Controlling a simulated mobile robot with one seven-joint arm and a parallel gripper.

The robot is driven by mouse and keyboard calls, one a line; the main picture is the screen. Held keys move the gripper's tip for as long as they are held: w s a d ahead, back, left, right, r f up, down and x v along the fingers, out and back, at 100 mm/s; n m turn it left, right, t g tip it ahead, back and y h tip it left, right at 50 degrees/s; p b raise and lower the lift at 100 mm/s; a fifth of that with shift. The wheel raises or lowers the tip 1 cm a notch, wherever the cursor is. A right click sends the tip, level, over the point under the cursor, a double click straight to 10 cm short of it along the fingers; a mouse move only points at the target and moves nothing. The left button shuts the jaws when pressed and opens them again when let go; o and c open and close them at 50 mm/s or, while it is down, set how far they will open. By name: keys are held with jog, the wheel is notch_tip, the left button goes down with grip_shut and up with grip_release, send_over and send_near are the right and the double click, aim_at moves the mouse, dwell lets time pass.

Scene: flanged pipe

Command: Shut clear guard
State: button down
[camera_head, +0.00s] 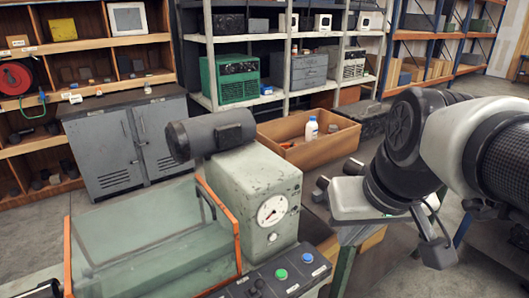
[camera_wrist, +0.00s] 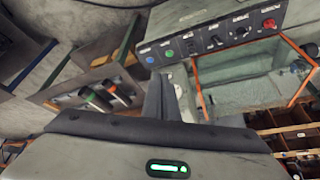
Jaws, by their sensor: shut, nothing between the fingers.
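The clear guard (camera_head: 150,232) is a see-through cover with orange edges, over the bed of the grey-green machine (camera_head: 255,185) at the lower left of the head view. In the wrist view, its orange-edged frame (camera_wrist: 199,88) shows to the right of my fingers. I cannot tell exactly how far the guard stands open. My gripper (camera_wrist: 165,97) is shut and empty. In the head view, my arm reaches in from the right, and the gripper is right of the machine, apart from the guard.
A control panel (camera_head: 275,275) with green and blue buttons is at the machine's front; it also shows in the wrist view (camera_wrist: 215,38) with a red knob. A wooden crate (camera_head: 308,140) holding a white bottle (camera_head: 311,128) stands behind. A grey cabinet (camera_head: 125,145) and shelves line the back.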

aim_at(91, 295)
jog(key=w+a+f+n+g+y+b, duration=0.25)
jog(key=w+a+f, duration=0.3)
jog(key=w, duration=0.35)
jog(key=w+a+f+n+g+y+b, duration=0.1)
jog(key=w+a+f+n+y+b, duration=0.15)
jog(key=w+a+f+b, duration=0.4)
jog(key=w+a+f+n+g+y, duration=0.1)
jog(key=w+a+f+n+y, duration=0.15)
jog(key=w+f, duration=0.7)
jog(key=shift+h, duration=0.45)
jog(key=w+a+f, duration=0.1)
jog(key=a, duration=0.1)
jog(key=a+f, duration=0.2)
jog(key=w+a+f, duration=0.1)
jog(key=a+f, duration=0.1)
jog(key=shift+w, duration=0.3)
